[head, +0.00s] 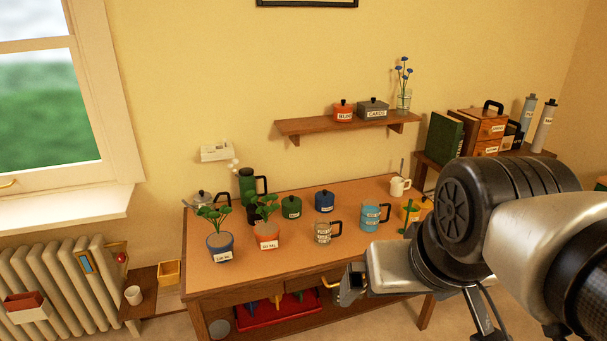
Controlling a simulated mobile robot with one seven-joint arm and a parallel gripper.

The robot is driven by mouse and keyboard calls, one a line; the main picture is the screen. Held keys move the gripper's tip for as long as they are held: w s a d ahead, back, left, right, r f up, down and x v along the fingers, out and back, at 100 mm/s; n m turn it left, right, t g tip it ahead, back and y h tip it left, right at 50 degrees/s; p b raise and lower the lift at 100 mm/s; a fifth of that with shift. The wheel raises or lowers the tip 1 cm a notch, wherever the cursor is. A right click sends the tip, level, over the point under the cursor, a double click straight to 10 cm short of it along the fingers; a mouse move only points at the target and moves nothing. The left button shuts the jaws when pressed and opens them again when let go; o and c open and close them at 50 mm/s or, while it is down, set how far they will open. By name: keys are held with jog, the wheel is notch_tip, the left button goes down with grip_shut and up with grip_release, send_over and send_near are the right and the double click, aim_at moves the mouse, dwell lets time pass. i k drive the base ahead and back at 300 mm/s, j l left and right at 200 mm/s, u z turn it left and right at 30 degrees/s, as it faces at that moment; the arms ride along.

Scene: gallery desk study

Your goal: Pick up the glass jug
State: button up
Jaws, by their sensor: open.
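A small clear-looking jug with a dark handle and a pale label (323,233) stands upright on the desk (225,272), near its front middle. A taller light-blue jug with a dark handle and labels (371,217) stands just right of it. Either could be the glass jug; the labels are too small to read. My gripper (352,284) is open in front of the desk's front edge, below and right of the clear jug and apart from both jugs. Its fingers are small and partly hidden by its body.
Potted plants (220,245) (266,240), a green pot (291,207), a blue pot (324,201), a dark green jug (248,186) and a white mug (400,187) share the desk. A wall shelf (345,125) hangs above. A red tray (275,313) lies below the desktop.

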aim_at(374, 216)
jog(key=i+l+u, duration=0.1)
jog(key=i+l, duration=0.2)
jog(key=i+l+u, duration=0.1)
jog(key=i+l, duration=0.5)
jog(key=l, duration=0.2)
jog(key=i+l+u, duration=0.15)
jog(key=i+l, duration=0.15)
jog(key=i+l+u, duration=0.1)
jog(key=i+l, duration=0.15)
jog(key=l, duration=0.25)
jog(key=i+l+u, duration=0.1)
jog(key=i+l, duration=0.15)
jog(key=l, duration=0.2)
